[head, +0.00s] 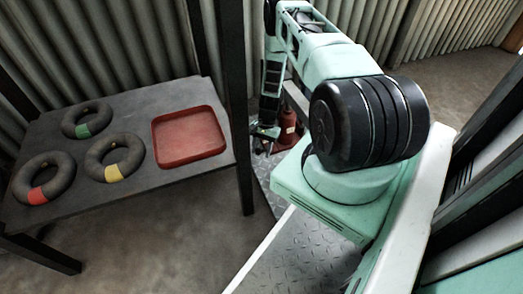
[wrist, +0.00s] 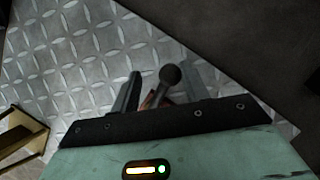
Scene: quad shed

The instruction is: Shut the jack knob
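A red jack (head: 288,124) stands low on the metal tread plate, partly hidden by my arm in the head view. In the wrist view a dark round knob (wrist: 170,76) on a short stem shows between the two fingers of my gripper (wrist: 168,86). A bit of reddish surface shows beside the stem. In the head view my gripper (head: 264,143) points down just left of the jack. I cannot tell how far the knob is turned.
A dark table (head: 150,180) at left holds a red tray (head: 188,137) and several dark rings with coloured bands. A dark post (head: 240,120) stands between the table and my arm. Corrugated walls close the back. Tread plate (wrist: 60,50) lies beneath my gripper.

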